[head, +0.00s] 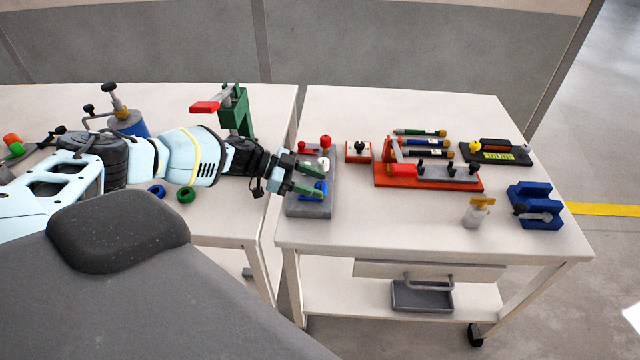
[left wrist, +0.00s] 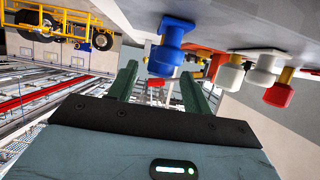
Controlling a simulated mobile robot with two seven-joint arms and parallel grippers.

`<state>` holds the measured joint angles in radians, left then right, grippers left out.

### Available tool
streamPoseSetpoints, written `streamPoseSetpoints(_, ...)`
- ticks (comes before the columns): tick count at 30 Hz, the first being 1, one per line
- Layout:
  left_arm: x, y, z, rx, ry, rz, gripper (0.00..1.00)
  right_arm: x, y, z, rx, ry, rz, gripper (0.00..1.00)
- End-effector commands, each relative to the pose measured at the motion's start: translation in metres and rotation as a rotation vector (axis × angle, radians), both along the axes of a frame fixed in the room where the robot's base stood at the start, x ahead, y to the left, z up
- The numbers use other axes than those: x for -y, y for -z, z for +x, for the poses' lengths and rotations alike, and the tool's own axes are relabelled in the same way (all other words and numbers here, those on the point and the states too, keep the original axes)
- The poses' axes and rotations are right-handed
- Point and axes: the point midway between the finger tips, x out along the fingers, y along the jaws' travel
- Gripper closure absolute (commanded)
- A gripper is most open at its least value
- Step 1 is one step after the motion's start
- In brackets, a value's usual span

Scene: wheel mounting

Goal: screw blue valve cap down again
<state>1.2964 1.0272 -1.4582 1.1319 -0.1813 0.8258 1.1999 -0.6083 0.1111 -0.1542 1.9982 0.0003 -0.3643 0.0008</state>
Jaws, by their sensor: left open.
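The blue valve cap (head: 319,187) sits on a valve stem on the grey block (head: 309,209) at the left edge of the right-hand table. In the left wrist view, the cap appears between and slightly beyond the fingertips (left wrist: 159,72). I cannot tell whether a finger touches it. The fingers partly hide the cap in the head view. My right gripper is not in view.
On the same block are a white cap (head: 323,162) and a red cap (head: 325,143), close beside the upper finger. The table's front middle is clear.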

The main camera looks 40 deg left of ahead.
Motion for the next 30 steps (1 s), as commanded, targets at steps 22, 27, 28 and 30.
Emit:
streamPoseSetpoints(22,-0.045,-0.022,-0.027,0.001,0.0,-0.001,0.51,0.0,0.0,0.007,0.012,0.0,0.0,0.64)
streamPoseSetpoints(27,-0.045,-0.022,-0.027,0.001,0.0,-0.001,0.51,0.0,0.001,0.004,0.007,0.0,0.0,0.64)
streamPoseSetpoints(28,-0.045,-0.022,-0.027,0.001,-0.001,-0.001,0.51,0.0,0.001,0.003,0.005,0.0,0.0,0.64)
streamPoseSetpoints(30,-0.045,-0.022,-0.027,0.001,-0.001,-0.001,0.51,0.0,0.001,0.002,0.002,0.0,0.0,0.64)
